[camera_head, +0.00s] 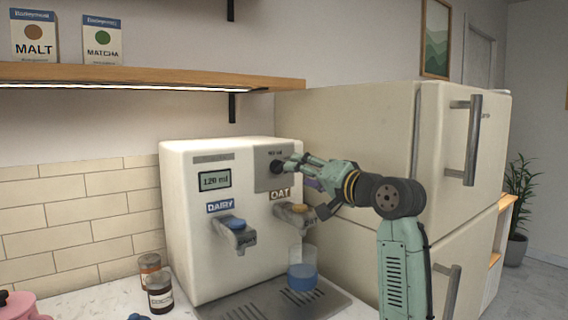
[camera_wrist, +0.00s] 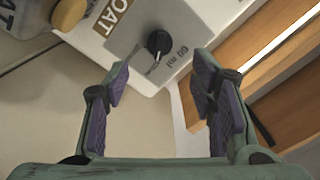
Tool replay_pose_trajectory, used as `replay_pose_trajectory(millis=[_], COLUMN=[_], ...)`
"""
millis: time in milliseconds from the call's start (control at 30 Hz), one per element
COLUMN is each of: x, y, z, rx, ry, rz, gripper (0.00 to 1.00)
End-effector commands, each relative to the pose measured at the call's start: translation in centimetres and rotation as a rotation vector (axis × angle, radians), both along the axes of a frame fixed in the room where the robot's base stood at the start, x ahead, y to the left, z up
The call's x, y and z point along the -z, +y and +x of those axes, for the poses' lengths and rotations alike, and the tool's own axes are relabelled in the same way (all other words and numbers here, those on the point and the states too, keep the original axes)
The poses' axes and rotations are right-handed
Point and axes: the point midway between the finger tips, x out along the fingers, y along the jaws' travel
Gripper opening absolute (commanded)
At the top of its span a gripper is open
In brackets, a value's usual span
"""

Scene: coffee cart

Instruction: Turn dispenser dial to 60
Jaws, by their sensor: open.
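The dispenser (camera_head: 180,175) is a white machine with a grey panel and a small screen (camera_head: 214,180) reading 120 ml. Its dial (camera_head: 277,167) is a small black knob on the grey panel at the upper right. In the wrist view the dial (camera_wrist: 157,42) carries a white pointer line, and a 60 ml mark (camera_wrist: 178,57) is printed beside it. My gripper (camera_head: 290,166) is at the panel in the head view. In the wrist view my gripper (camera_wrist: 160,72) is open and empty, with the dial ahead, between the fingertips in the picture. Contact cannot be told.
The OAT lever (camera_head: 297,209) and its spout are just below my gripper, with a clear cup (camera_head: 302,277) showing blue under it. The DAIRY lever (camera_head: 231,223) is to the left. A cream fridge (camera_head: 350,120) stands close on the right. A shelf (camera_head: 150,77) runs above.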

Motion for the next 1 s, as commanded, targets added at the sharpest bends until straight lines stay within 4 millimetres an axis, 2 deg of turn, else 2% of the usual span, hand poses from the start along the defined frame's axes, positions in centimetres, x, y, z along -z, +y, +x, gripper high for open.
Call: replay_pose_trajectory(millis=[200, 400, 567, 833, 1000], x=[-0.4, -0.3, -0.1, 0.0, 0.0], y=[2.6, 4.2, 4.7, 4.7, 4.7], z=[3.5, 5.7, 6.4, 6.5, 6.4], rx=[-0.002, -0.001, 0.0, 0.001, 0.001], ry=[0.002, -0.001, -0.002, -0.003, -0.003], rz=[0.001, 0.0, 0.0, 0.0, 0.0], gripper=[0.51, 0.51, 0.51, 0.5, 0.39])
